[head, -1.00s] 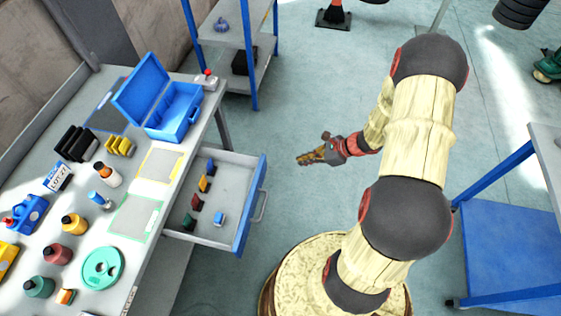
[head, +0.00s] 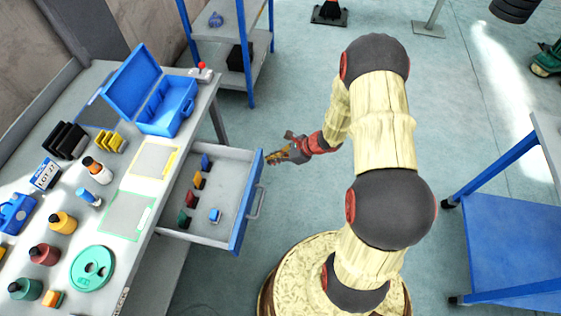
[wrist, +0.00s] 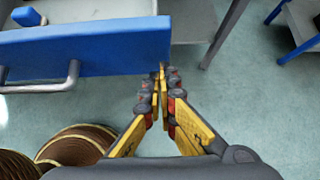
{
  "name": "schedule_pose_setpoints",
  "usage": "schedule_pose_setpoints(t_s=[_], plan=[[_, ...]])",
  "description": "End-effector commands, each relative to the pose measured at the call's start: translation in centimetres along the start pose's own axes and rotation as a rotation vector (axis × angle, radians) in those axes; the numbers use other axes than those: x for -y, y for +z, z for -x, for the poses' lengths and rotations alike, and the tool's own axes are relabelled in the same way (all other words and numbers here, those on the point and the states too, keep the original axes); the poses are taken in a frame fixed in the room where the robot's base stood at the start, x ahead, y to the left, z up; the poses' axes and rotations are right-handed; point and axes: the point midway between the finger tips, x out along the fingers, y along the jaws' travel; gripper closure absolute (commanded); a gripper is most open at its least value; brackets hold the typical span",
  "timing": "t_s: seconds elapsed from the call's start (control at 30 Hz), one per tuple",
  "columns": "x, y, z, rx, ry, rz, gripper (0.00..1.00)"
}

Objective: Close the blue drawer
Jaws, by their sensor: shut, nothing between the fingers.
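The blue drawer (head: 240,213) stands open, pulled out to the right from under the grey workbench. Its blue front has a grey bar handle (head: 257,198). Several small coloured blocks lie inside it. My gripper (head: 270,159) is just right of the drawer front's far end, with its fingers pointing left. In the wrist view, the drawer front (wrist: 90,48) fills the upper left and its handle (wrist: 60,84) shows at the left. My shut, empty fingertips (wrist: 162,72) are near the front's right end; I cannot tell if they touch it.
On the workbench (head: 112,250) are an open blue toolbox (head: 168,106), several bottles and a green disc (head: 93,268). A shelf rack (head: 232,62) stands behind. A blue cart (head: 515,235) is at the right.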

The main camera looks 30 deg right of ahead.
Motion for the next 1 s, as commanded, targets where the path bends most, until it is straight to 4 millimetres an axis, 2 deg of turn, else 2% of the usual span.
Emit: schedule_pose_setpoints(t_s=[0.57,0.77,1.0], plan=[[-0.1,0.7,-0.7,0.000,0.001,0.003,1.00],[-0.1,2.9,-3.0,0.001,0.003,0.006,1.00],[-0.2,7.3,-7.5,0.001,0.004,0.007,1.00]])
